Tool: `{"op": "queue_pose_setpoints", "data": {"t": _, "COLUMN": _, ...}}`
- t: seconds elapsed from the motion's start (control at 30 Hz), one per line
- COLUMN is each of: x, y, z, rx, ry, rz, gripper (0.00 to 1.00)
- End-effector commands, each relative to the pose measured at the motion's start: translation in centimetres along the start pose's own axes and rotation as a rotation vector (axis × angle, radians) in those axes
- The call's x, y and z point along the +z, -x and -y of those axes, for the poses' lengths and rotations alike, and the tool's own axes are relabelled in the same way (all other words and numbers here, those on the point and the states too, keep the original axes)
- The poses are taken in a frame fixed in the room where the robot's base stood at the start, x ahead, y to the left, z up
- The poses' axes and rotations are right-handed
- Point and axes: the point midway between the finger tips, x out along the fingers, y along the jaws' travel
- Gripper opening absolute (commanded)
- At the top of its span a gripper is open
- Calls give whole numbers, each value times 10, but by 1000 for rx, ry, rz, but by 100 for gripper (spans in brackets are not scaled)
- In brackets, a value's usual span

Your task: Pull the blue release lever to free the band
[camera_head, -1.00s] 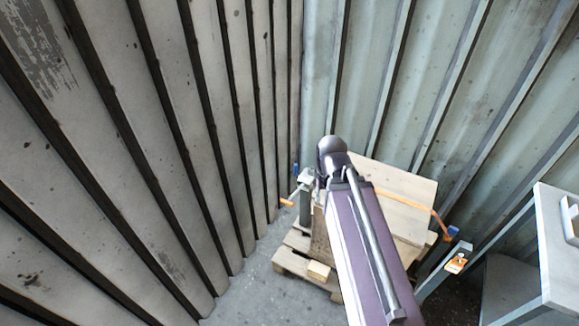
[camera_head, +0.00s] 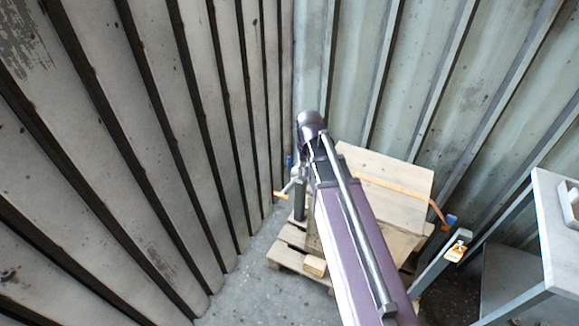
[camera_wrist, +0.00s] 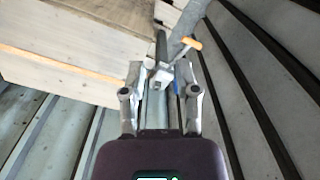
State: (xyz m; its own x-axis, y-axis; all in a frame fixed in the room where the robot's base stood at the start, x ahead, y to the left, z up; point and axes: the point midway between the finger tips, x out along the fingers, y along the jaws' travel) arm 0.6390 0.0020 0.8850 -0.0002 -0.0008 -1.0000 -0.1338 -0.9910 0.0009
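A wooden crate (camera_head: 385,170) stands on a pallet (camera_head: 290,262) with an orange band (camera_head: 390,186) across its top. A grey post with a crank and an orange handle (camera_head: 281,195) stands at its left; the handle also shows in the wrist view (camera_wrist: 190,43). A small blue part (camera_head: 289,162), probably the release lever, shows beside the post. In the wrist view a blue part (camera_wrist: 175,87) lies near the right finger. My gripper (camera_wrist: 159,66) is open, its fingers apart with grey metal seen between them. I cannot tell whether they touch anything. My arm hides the gripper in the head view.
Corrugated walls (camera_head: 150,130) close in at left and behind. At right stand a post with another blue part (camera_head: 451,220) and an orange tag (camera_head: 456,252), and a grey table (camera_head: 556,235). Floor is free at front left.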

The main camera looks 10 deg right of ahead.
Motion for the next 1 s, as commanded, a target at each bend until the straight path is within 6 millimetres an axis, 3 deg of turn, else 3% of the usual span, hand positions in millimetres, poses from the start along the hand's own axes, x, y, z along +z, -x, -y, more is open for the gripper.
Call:
{"op": "queue_pose_setpoints", "data": {"t": 0.03, "x": -32, "y": -21, "z": 4, "rx": 0, "ry": -26, "rz": 0, "gripper": 40}}
{"op": "queue_pose_setpoints", "data": {"t": 0.6, "x": -264, "y": -134, "z": 35, "rx": -1, "ry": -353, "rz": 0, "gripper": 40}}
{"op": "queue_pose_setpoints", "data": {"t": 0.8, "x": -323, "y": -161, "z": 43, "rx": -1, "ry": -442, "rz": 0, "gripper": 40}}
{"op": "queue_pose_setpoints", "data": {"t": 1.0, "x": -348, "y": -171, "z": 46, "rx": -1, "ry": -486, "rz": 0, "gripper": 40}}
